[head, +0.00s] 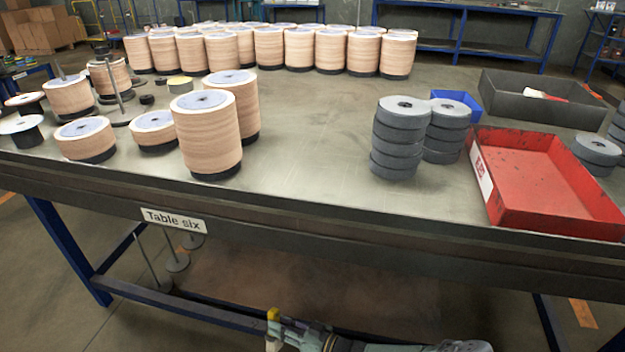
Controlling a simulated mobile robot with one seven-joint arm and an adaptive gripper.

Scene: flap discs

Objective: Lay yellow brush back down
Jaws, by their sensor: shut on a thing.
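My gripper (275,331) is low at the bottom edge of the head view, in front of the table and below its top. It is shut on the yellow brush (273,314), of which only a small yellow end shows above the fingers. The rest of the brush is hidden or out of frame. The grey table top (300,140), labelled "Table six", lies beyond and above the gripper.
Stacks of tan discs (207,140) stand at left, with a row behind. Grey disc stacks (398,140) stand right of centre. A red tray (540,180), blue bin (455,102) and dark tray (500,95) occupy the right. The front middle of the table is clear.

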